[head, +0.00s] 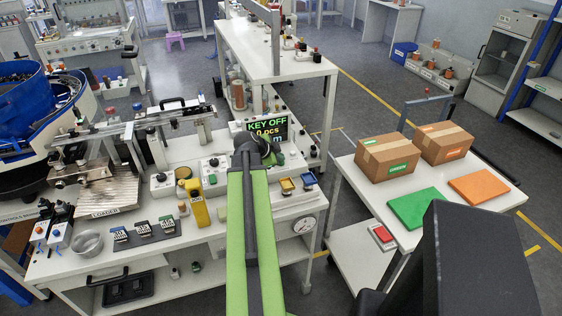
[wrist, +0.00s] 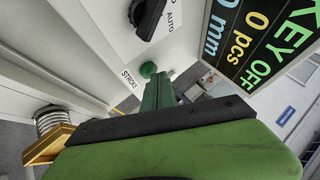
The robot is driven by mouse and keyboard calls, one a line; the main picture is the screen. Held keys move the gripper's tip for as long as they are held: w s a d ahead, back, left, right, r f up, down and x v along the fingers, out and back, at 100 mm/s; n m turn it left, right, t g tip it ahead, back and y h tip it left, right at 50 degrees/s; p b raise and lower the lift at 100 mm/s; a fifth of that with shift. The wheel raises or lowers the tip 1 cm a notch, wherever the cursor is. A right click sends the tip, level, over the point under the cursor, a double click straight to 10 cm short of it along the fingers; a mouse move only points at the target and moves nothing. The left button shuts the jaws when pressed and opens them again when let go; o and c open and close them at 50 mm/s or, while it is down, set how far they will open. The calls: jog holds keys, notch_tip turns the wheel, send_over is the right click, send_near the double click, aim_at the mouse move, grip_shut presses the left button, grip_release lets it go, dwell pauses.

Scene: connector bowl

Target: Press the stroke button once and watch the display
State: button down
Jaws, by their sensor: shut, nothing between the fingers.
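The green stroke button (wrist: 148,70) shows in the wrist view on a white panel, beside a partly legible label. My gripper (wrist: 160,82) is shut and empty, its green fingertips right by the button; I cannot tell whether they touch it. In the head view my gripper (head: 273,158) is mostly behind my arm, and the button cannot be made out. The display (head: 267,130) stands behind it and reads KEY OFF and 0 pcs. In the wrist view the display (wrist: 262,35) reads KEY OFF, 0 pcs and 0 mm, tilted.
A black selector knob (wrist: 147,17) marked AUTO sits near the button. A side table (head: 440,235) at right holds cardboard boxes (head: 390,157) and coloured mats.

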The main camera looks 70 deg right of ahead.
jog(key=shift+r+p, duration=0.35)
jog(key=shift+r, duration=0.25)
notch_tip(320, 180, up, 5)
jog(key=p, duration=0.5)
jog(key=shift+r, duration=0.15)
dwell(0.3)
